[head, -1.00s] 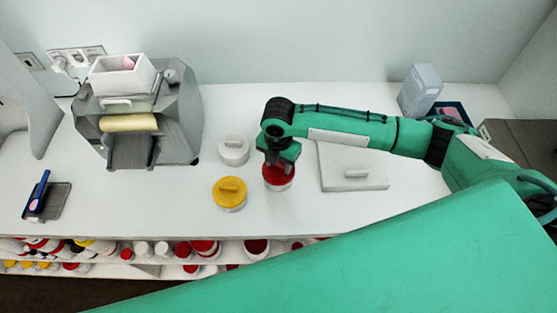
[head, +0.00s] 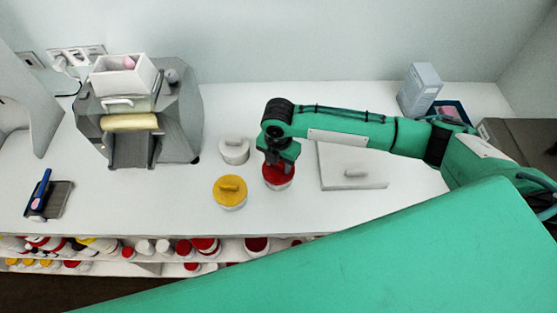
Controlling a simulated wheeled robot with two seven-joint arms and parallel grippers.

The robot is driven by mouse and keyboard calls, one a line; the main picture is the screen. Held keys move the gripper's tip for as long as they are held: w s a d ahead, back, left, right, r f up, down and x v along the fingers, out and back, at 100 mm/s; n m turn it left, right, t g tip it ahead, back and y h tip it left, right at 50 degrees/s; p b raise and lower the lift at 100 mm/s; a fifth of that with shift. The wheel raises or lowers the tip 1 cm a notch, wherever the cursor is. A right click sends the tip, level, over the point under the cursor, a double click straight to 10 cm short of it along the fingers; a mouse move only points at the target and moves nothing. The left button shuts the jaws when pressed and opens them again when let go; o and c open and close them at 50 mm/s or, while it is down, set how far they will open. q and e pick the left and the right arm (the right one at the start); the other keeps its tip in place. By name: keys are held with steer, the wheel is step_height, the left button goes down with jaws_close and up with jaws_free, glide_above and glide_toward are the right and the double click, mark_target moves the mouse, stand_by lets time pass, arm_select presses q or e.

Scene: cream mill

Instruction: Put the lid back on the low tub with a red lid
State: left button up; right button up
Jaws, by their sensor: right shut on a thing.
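The low tub (head: 279,187) with the red lid (head: 279,177) stands on the white counter, right of the yellow-lidded tub. My right gripper (head: 278,163) points down over it from the right-hand arm and is shut on the red lid, probably by its handle, which the gripper hides. The lid is at the top of the tub; I cannot tell whether it is fully seated. A little of the tub's white wall shows below the lid. My left gripper is not in view; a large green link of mine covers the bottom right.
A yellow-lidded tub (head: 230,190) and a white-lidded tub (head: 234,151) stand close on the left. The grey mill (head: 180,125) is further left. A shelf of tubs is below.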

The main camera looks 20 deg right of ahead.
steer(key=o, duration=1.6)
steer(key=shift+c, duration=0.2)
steer(key=shift+r, duration=0.1)
step_height(320, 180, up, 4)
steer(key=p, duration=0.5)
steer(key=shift+r, duration=0.2)
jaws_close()
